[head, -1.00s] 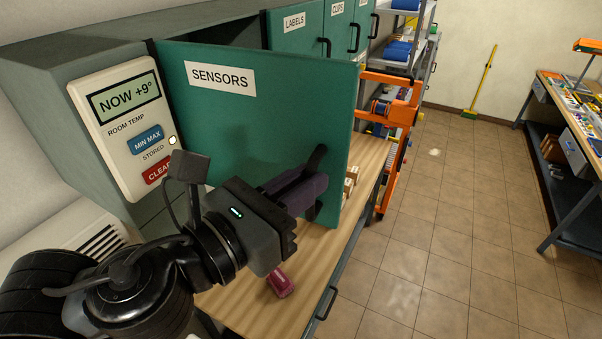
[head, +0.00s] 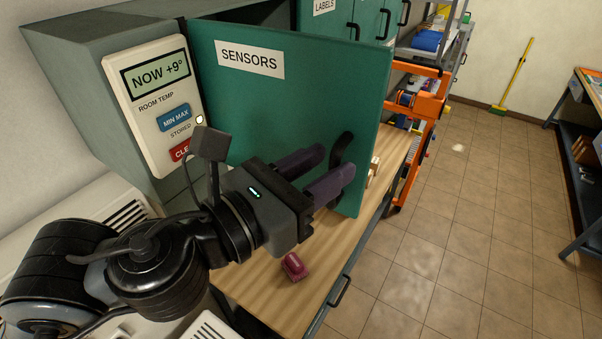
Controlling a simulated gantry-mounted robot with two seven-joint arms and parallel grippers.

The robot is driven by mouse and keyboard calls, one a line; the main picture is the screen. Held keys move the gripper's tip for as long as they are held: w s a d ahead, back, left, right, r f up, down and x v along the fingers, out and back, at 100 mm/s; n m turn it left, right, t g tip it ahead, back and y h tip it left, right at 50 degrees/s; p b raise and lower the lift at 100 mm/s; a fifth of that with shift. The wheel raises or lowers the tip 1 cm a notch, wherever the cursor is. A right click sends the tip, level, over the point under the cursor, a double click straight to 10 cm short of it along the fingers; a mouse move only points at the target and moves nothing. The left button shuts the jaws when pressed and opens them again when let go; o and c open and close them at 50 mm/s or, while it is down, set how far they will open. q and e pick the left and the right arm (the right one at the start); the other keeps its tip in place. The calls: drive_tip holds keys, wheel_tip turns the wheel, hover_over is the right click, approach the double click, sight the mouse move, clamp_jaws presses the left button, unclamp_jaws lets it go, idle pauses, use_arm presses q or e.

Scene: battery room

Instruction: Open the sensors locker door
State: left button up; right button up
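The green sensors locker door (head: 285,105) stands swung well out from its locker, with the dark inside showing behind its top edge. Its black handle (head: 342,155) is near the door's free edge. My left gripper (head: 333,168) is in front of the door with its two purple fingers spread apart. The fingertips are beside the handle, with nothing seen gripped between them; whether one touches the handle I cannot tell. My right gripper is not in view.
A room temperature panel (head: 158,103) is on the locker's side at left. A wooden bench top (head: 260,290) below carries a small red object (head: 294,266). An orange frame (head: 428,105) stands beyond the door.

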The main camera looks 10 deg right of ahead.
use_arm(q)
drive_tip(key=b+v, duration=0.3)
drive_tip(key=v, duration=0.7)
drive_tip(key=shift+s+a, duration=0.2)
drive_tip(key=shift+a, duration=0.15)
